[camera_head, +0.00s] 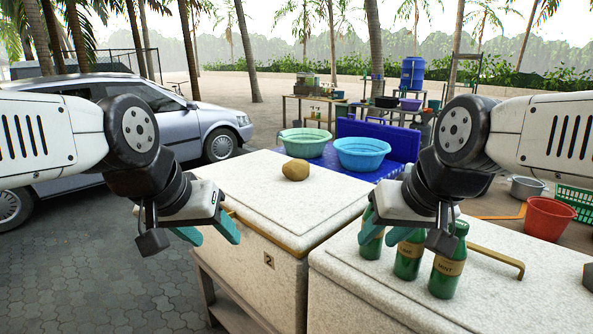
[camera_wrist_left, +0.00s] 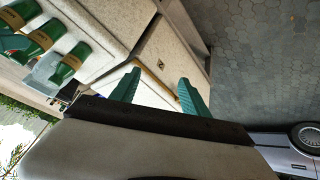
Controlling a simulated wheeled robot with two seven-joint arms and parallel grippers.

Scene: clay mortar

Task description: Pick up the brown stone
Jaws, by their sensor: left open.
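The brown stone (camera_head: 295,169), a rounded lump, sits on the white speckled top of the left chest (camera_head: 268,200), near its far edge. My left gripper (camera_head: 207,234) is open and empty, in front and to the left of the stone, beside the chest's near left edge. Its two teal fingers (camera_wrist_left: 158,80) stand apart in the left wrist view, where the stone does not show. My right gripper (camera_head: 383,226) is to the right of the stone, in front of the green bottles. Its teal fingers look apart, with nothing seen between them.
Several green bottles (camera_head: 447,265) stand on the right chest (camera_head: 480,300), close to my right gripper. A green basin (camera_head: 305,143) and a blue basin (camera_head: 361,153) lie behind the left chest. The chest top around the stone is clear. A car (camera_head: 190,115) stands at left.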

